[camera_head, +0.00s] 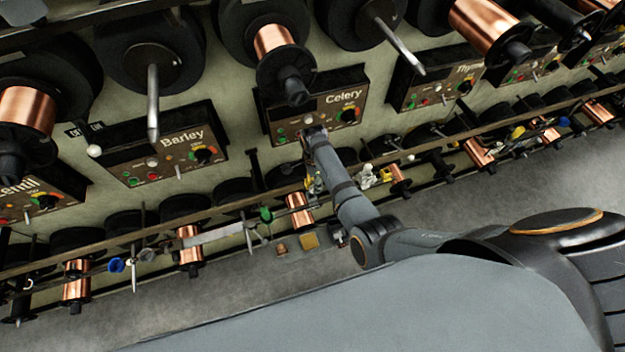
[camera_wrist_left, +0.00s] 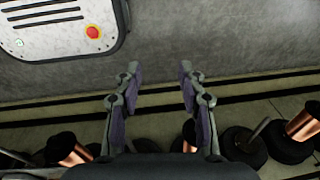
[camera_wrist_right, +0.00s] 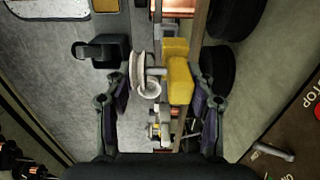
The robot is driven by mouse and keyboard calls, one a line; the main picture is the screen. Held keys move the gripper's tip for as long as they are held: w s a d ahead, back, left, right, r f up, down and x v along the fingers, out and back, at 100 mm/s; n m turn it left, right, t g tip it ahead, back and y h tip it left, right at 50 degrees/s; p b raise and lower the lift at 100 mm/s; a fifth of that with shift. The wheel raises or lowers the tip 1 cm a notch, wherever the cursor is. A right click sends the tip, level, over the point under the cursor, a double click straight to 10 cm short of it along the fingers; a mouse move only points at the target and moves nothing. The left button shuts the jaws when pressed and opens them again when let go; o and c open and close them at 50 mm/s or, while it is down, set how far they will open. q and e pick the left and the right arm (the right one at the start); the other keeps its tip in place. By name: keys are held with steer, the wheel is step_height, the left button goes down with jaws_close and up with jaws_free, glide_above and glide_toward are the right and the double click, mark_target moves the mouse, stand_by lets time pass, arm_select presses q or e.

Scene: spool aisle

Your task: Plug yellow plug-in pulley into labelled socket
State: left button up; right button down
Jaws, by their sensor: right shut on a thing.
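In the right wrist view, my right gripper (camera_wrist_right: 162,85) is shut on the yellow plug-in pulley, a yellow block (camera_wrist_right: 180,80) with a pale grooved wheel beside it. In the head view my right arm reaches up to the Celery panel (camera_head: 345,100); the arm hides much of that hand. A small yellow patch (camera_head: 313,186) shows beside the arm. The panel's brown face (camera_wrist_right: 290,130) shows at the right of the right wrist view. I cannot tell which socket is the labelled one. My left gripper (camera_wrist_left: 157,75) is open and empty, facing a grey floor.
Barley (camera_head: 180,145) and other labelled panels line the wall between dark spools. A rail (camera_head: 110,245) with copper spools and small pulleys runs below them. White pulleys (camera_head: 372,176) sit close to my right arm. Grey floor lies below the rail.

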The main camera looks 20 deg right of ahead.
arm_select(q)
steer(key=shift+s+d+f+b, duration=0.1)
steer(key=shift+d+f+b, duration=0.2)
steer(key=shift+f+b, duration=0.55)
arm_select(e)
step_height(320, 180, down, 4)
steer(key=shift+r, duration=0.15)
arm_select(q)
steer(key=shift+r, duration=0.1)
